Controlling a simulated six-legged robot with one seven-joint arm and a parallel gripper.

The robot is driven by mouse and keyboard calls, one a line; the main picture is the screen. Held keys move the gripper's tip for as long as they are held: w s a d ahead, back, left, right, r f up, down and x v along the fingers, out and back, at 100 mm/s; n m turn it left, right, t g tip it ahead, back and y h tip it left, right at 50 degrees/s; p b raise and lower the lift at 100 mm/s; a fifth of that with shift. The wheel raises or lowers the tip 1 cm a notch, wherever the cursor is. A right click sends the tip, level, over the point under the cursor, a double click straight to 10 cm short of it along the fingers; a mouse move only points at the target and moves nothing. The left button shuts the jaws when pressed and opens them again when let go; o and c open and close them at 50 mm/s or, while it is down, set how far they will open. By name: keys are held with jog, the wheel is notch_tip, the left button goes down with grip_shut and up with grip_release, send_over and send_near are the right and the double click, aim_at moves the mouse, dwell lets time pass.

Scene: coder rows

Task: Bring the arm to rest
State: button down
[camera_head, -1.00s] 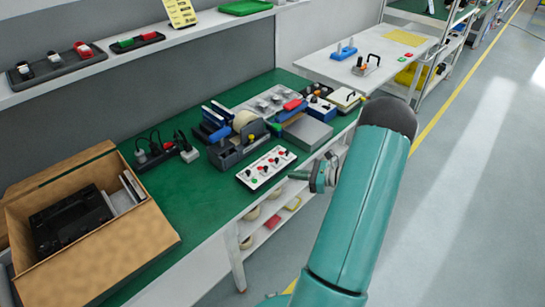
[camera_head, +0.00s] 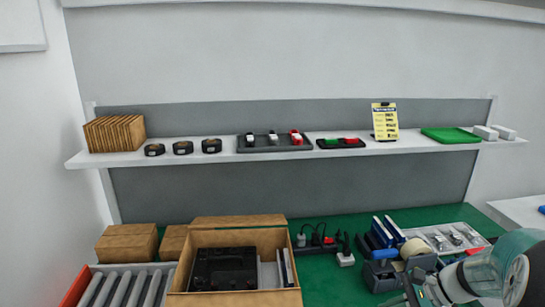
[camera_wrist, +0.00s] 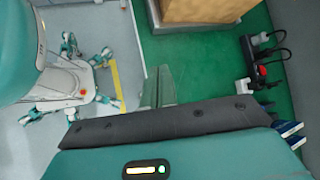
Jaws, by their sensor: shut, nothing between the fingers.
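My gripper (camera_wrist: 158,88) shows in the wrist view, its two pale green fingers side by side, shut with nothing held. It points over the green bench top (camera_wrist: 195,55), and I cannot tell its exact height above it. In the head view my teal arm (camera_head: 490,270) is folded at the lower right corner, in front of the right end of the bench. The gripper's fingertips are not clear in that view.
An open cardboard box (camera_head: 240,300) with a black device (camera_head: 224,268) inside stands on the bench. A power strip (camera_head: 345,252) and a tape dispenser (camera_head: 385,272) are right of it. A wall shelf (camera_head: 225,156) holds trays and tape rolls. Rollers (camera_head: 120,288) lie left.

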jog(key=s+a+r+n+t+h, duration=0.1)
jog(key=s+a+r+n+h, duration=0.7)
jog(key=s+a+r+n, duration=0.4)
jog(key=s+a+n, duration=0.1)
jog(key=a+n, duration=0.3)
jog(key=shift+r+t, duration=0.3)
